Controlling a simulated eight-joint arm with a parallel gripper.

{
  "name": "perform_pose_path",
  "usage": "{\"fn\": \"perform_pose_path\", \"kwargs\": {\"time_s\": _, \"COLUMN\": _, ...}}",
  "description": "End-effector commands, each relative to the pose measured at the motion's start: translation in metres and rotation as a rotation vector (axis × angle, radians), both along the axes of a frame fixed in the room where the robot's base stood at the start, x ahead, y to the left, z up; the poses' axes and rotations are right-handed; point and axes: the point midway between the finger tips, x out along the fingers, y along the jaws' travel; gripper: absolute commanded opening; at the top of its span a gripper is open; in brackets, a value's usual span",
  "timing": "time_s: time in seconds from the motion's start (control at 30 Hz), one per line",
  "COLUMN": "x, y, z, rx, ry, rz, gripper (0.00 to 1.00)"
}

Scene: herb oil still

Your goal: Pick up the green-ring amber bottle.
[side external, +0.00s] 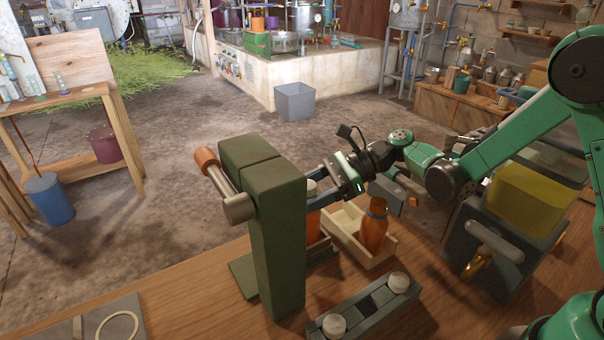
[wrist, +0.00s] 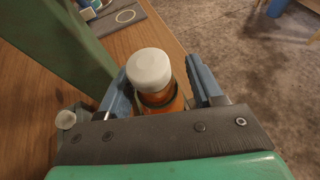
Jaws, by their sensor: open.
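An amber bottle with a white cap (wrist: 152,68) stands between my gripper's two blue fingers in the wrist view. In the side view this bottle (side external: 313,226) is mostly hidden behind a green post and my gripper (side external: 316,187). The gripper is open, with a finger on either side of the bottle's upper part; contact cannot be told.
The tall green post (side external: 277,245) with an orange-ended handle (side external: 207,161) stands close left of my gripper. A dark rack with pale round caps (side external: 365,307) sits in front. A grey box with a brass tap (side external: 478,264) and yellow block stands right.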

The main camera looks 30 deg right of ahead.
Motion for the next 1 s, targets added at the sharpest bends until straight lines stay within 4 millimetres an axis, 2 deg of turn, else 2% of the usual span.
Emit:
{"fn": "perform_pose_path", "kwargs": {"time_s": 0.13, "x": 0.0041, "y": 0.0133, "z": -0.0057, "rx": -0.001, "ry": -0.001, "rz": 0.002, "gripper": 0.6}}
{"fn": "perform_pose_path", "kwargs": {"time_s": 0.4, "x": 0.0051, "y": 0.0158, "z": -0.0069, "rx": -0.003, "ry": -0.002, "rz": -0.001, "gripper": 0.6}}
{"fn": "perform_pose_path", "kwargs": {"time_s": 0.43, "x": 0.0052, "y": 0.0158, "z": -0.0069, "rx": -0.003, "ry": -0.002, "rz": -0.001, "gripper": 0.57}}
{"fn": "perform_pose_path", "kwargs": {"time_s": 0.63, "x": 0.0052, "y": 0.0157, "z": -0.0068, "rx": -0.003, "ry": -0.003, "rz": -0.001, "gripper": 0.0}}
{"fn": "perform_pose_path", "kwargs": {"time_s": 1.0, "x": 0.0052, "y": 0.0157, "z": -0.0067, "rx": -0.002, "ry": -0.003, "rz": -0.001, "gripper": 0.0}}
